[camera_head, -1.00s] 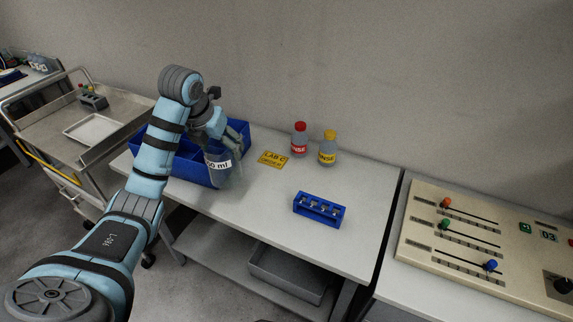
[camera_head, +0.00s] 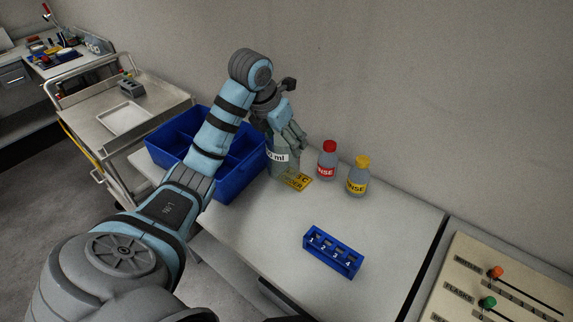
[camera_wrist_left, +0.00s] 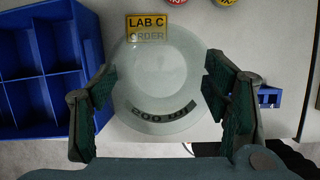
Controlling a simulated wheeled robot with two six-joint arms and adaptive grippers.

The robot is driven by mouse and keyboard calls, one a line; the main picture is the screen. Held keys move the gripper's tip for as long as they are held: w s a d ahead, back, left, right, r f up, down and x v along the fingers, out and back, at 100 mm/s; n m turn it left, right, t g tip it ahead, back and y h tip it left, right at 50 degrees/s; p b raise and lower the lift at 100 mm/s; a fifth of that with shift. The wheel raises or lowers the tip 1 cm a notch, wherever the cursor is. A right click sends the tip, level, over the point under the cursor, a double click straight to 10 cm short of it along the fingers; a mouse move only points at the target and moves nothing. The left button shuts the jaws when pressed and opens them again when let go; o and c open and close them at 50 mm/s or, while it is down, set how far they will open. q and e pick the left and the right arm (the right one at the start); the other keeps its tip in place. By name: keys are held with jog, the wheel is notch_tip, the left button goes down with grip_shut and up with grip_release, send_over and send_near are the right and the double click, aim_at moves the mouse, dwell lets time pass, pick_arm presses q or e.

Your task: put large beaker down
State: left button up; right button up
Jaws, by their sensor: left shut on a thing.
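My right gripper is out of view.
The blue divided bin (camera_head: 240,182) stands left of the beaker. A red-capped bottle (camera_head: 327,161) and a yellow-capped bottle (camera_head: 358,177) stand to the right. A blue numbered rack (camera_head: 332,253) is at the front. The white tabletop (camera_head: 265,228) between is clear.

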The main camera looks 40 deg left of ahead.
aim_at(275, 164)
pick_arm(q)
jog(key=f, duration=0.2)
jog(key=s+f, duration=0.1)
jog(key=f, duration=0.2)
jog(key=s+f, duration=0.1)
jog(key=f, duration=0.1)
jog(key=shift+s+a+f+p, duration=0.15)
jog(key=shift+s+a+p, duration=0.1)
jog(key=shift+a+p, duration=0.1)
jog(key=x, duration=0.6)
jog(key=shift+w+d, duration=0.3)
jog(key=shift+w, duration=0.05)
jog(key=shift+f, duration=0.25)
jog(key=shift+c, duration=0.8)
jog(key=shift+s, duration=0.55)
jog(key=o, duration=1.6)
jog(key=shift+w, duration=0.1)
jog(key=shift+o, duration=1.1)
jog(key=shift+w, duration=0.1)
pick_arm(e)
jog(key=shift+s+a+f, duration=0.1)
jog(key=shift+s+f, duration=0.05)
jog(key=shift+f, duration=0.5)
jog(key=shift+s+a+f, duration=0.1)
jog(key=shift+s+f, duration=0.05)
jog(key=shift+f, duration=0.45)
